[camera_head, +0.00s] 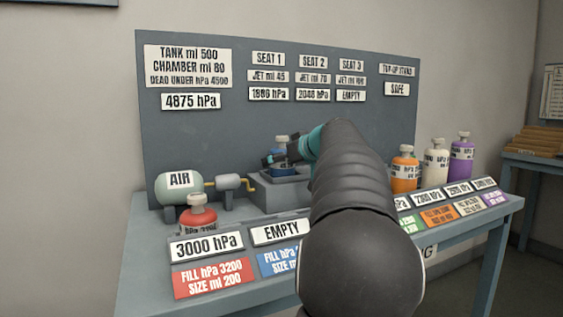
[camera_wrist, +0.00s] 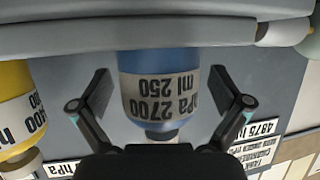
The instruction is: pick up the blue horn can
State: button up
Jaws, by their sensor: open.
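The blue can (camera_wrist: 158,62) stands between my gripper's two fingers in the wrist view, which shows it upside down. In the head view the blue can (camera_head: 281,150) is small, with a pale top, on the grey block below the seat signs, partly covered by my gripper. My gripper (camera_wrist: 160,92) is open, one finger on each side of the can, with a visible gap at both sides. In the head view my gripper (camera_head: 280,158) is at the can, partly hidden by my arm.
A yellow can (camera_wrist: 14,108) stands near one finger. A red can (camera_head: 197,216) and the AIR tank (camera_head: 180,191) are at left. Orange (camera_head: 404,174), cream (camera_head: 436,164) and purple (camera_head: 461,158) cans stand at right. A grey panel (camera_head: 225,130) rises behind. My arm hides the bench's middle.

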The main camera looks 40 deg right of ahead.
jog(key=c, duration=1.4)
